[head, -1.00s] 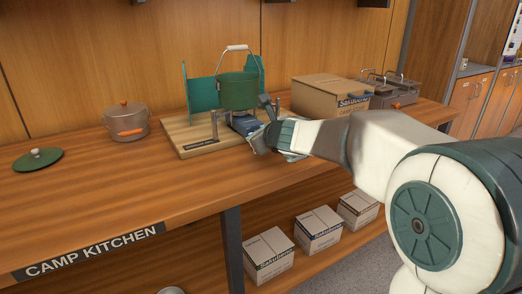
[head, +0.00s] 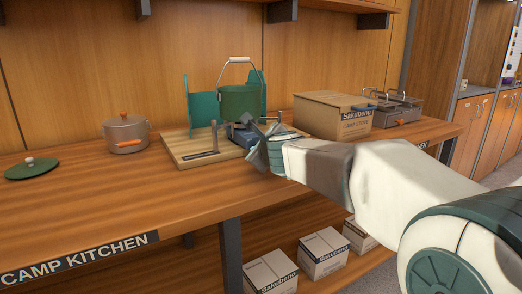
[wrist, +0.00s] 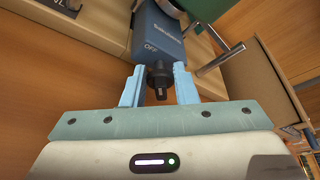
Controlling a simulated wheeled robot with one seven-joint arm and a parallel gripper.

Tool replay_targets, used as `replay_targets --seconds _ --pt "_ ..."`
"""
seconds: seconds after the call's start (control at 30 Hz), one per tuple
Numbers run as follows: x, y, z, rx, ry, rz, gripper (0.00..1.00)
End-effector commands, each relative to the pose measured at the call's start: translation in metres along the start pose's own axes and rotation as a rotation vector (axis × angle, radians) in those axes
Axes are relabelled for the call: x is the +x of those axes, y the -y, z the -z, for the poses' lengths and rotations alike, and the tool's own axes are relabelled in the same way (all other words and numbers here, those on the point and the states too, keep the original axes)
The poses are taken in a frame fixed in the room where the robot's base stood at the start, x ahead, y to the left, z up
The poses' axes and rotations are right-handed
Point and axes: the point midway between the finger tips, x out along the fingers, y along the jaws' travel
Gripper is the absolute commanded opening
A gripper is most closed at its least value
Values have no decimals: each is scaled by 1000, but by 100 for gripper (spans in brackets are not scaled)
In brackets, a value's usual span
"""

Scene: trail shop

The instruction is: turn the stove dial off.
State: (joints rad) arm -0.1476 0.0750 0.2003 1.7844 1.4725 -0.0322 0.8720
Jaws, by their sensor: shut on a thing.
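The camp stove (head: 240,136) is blue-grey and stands on a wooden board, with a green pot (head: 240,99) on top. In the wrist view the stove's front (wrist: 158,35) carries the word OFF above a small black dial (wrist: 158,76). My gripper (wrist: 158,84) has its two light blue fingers on either side of the dial, shut on it. A pale mark shows on the dial, but I cannot tell which setting it points to. In the head view my gripper (head: 262,150) is at the stove's front and hides the dial.
A green windscreen (head: 202,108) stands behind the stove on the wooden board (head: 190,153). A cardboard box (head: 333,116) is close on the right, with a metal grill (head: 392,106) beyond it. A grey pot (head: 127,133) and a green lid (head: 32,168) are left. The front counter is clear.

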Motion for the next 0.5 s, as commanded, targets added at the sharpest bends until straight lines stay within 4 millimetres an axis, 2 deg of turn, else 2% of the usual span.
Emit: replay_targets --seconds 0.5 --pt "0 -2 0 -125 3 54 3"
